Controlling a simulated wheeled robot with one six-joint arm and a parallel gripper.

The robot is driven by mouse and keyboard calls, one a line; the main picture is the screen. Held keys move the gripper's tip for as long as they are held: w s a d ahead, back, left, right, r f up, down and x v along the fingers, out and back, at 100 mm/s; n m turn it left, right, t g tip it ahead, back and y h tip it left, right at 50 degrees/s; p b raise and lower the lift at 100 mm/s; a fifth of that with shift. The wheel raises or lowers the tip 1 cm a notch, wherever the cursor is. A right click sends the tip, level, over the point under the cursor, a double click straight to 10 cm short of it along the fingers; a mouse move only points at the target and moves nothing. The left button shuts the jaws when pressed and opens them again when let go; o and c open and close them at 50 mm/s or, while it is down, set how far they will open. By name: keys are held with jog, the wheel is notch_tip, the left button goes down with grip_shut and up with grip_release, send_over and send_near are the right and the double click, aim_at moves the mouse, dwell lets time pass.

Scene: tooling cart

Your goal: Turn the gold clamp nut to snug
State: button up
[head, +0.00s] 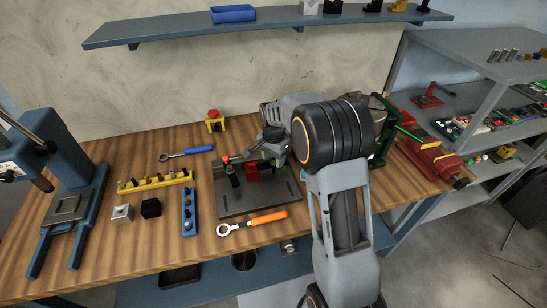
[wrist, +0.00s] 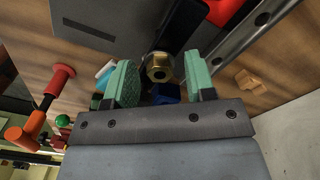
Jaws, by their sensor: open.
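The gold clamp nut (wrist: 159,67) shows in the wrist view as a hex nut with a dark hole, at the end of a black bar (wrist: 180,30). My gripper (wrist: 160,78) is open, with one green-padded finger to each side of the nut in the picture. Gaps show between the nut and both pads. I cannot tell whether the fingertips are level with the nut. In the head view my gripper (head: 272,150) is over the back of a dark fixture plate (head: 258,204), beside a red block (head: 253,172); the nut cannot be made out there.
An orange-handled wrench (head: 255,222) lies in front of the plate, and a blue-handled one (head: 187,153) behind left. A yellow rack (head: 155,181), a blue rack (head: 189,212) and a blue press (head: 72,205) stand left. A red vise (head: 430,158) is right. A red-orange handle (wrist: 50,100) shows left in the wrist view.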

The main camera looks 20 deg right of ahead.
jog(key=c, duration=0.9)
jog(key=shift+m, duration=0.3)
jog(key=m, duration=0.3)
jog(key=shift+b, duration=0.3)
jog(key=m, duration=0.3)
jog(key=shift+m, duration=0.3)
jog(key=m, duration=0.6)
jog(key=shift+m+b, duration=0.3)
jog(key=shift+b, duration=0.1)
jog(key=shift+m, duration=0.3)
